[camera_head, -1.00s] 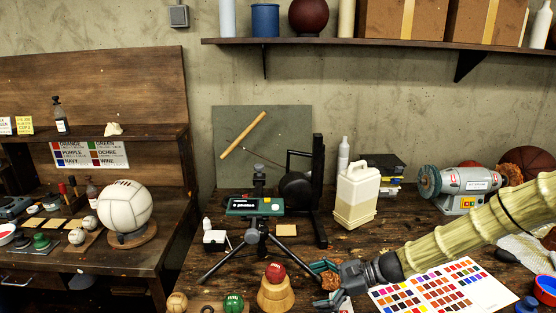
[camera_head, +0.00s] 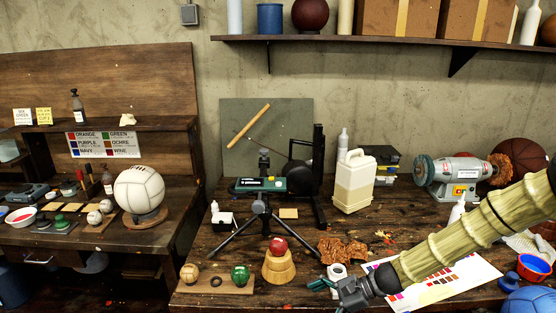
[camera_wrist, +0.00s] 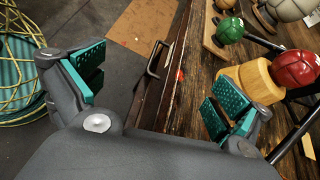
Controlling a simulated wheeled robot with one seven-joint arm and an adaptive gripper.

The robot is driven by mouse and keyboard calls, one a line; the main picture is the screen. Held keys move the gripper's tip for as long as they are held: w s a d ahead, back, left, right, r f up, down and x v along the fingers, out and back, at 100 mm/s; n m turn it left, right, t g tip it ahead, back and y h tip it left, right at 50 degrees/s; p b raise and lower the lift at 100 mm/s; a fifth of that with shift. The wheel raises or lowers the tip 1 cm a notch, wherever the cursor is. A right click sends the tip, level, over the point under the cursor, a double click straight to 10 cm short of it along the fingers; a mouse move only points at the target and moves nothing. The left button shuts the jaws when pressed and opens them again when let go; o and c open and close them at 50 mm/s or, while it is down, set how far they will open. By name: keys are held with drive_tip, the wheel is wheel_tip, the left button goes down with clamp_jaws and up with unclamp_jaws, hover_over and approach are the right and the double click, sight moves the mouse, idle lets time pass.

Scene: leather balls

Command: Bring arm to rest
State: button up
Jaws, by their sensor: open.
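My arm reaches in from the right in the head view, wrapped in a pale ribbed sleeve. My gripper (camera_head: 328,287) is low over the front edge of the workbench (camera_head: 215,240). In the wrist view my gripper (camera_wrist: 155,90) shows two teal-padded fingers spread wide with nothing between them. One finger is over the floor side and the other is over the bench edge, close to the wooden stand (camera_wrist: 250,82). That stand (camera_head: 278,268) holds a red ball (camera_head: 278,245), left of my gripper in the head view.
A green ball (camera_head: 240,276) and a tan ball (camera_head: 189,273) sit on a board at the front left. A tripod device (camera_head: 261,190), a white jug (camera_head: 354,182) and a bench grinder (camera_head: 457,177) stand behind. A colour chart (camera_head: 450,283) lies under my arm.

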drive_tip(key=s+d+f+n+g+h+b, duration=0.1)
drive_tip(key=s+f+n+g+h, duration=0.2)
drive_tip(key=s+f, duration=0.9)
drive_tip(key=s+d+f+n+t+h+b, duration=0.1)
drive_tip(key=s+d+f+n+h, duration=0.2)
drive_tip(key=s, duration=0.5)
drive_tip(key=s+d+f+n+t+h+b, duration=0.1)
drive_tip(key=s+d+f+n+h, duration=0.2)
drive_tip(key=s, duration=0.5)
drive_tip(key=s+d+f+n+h+b, duration=0.1)
drive_tip(key=s+d+f+n+h, duration=0.2)
drive_tip(key=s+f+n, duration=0.3)
drive_tip(key=shift+s+d+f+t, duration=0.3)
drive_tip(key=shift+s+d+t, duration=0.1)
drive_tip(key=shift+s+d, duration=0.45)
